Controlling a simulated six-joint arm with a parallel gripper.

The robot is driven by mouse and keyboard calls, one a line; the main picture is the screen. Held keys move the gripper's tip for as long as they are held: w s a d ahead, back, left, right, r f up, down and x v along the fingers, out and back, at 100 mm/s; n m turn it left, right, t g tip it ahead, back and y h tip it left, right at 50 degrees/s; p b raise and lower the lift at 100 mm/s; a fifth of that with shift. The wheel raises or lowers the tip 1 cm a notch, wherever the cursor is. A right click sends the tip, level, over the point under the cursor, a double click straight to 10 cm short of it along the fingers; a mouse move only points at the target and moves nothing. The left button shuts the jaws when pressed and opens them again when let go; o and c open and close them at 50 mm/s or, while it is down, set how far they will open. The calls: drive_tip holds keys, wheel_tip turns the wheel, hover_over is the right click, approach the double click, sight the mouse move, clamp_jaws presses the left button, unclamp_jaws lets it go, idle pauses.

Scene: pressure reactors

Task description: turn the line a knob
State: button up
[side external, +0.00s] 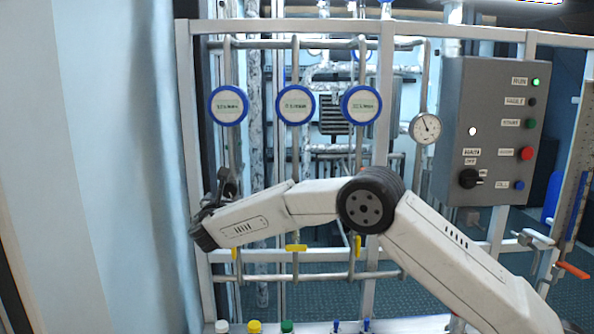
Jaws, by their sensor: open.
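My gripper (224,190) is at the left of the rack, at the end of my pale arm, in front of the leftmost vertical pipe. It is small and dark here, and its jaws are open. Three yellow valve handles sit on the vertical pipes: a left one (234,254), partly hidden by my arm, a middle one (296,248) and a right one (357,242). No line A label is readable, so I cannot tell which handle or knob is line A. My wrist hides part of the left pipe, and contact there cannot be told.
Three blue-rimmed round discs, left (228,105), middle (295,105) and right (361,105), hang above my arm. A dial gauge (425,128) and a grey control box (490,130) with a black knob (468,178) stand to the right. Bottles with coloured caps (254,327) line the bottom.

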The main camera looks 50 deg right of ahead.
sight(229, 191)
drive_tip(key=shift+x, duration=3.8)
drive_tip(key=shift+f, duration=0.1)
drive_tip(key=c, duration=1.3)
drive_tip(key=shift+m, duration=0.6)
drive_tip(key=o, duration=1.3)
drive_tip(key=shift+s, duration=0.1)
drive_tip(key=v, duration=0.7)
drive_tip(key=shift+s+a, duration=0.2)
drive_tip(key=shift+a, duration=0.05)
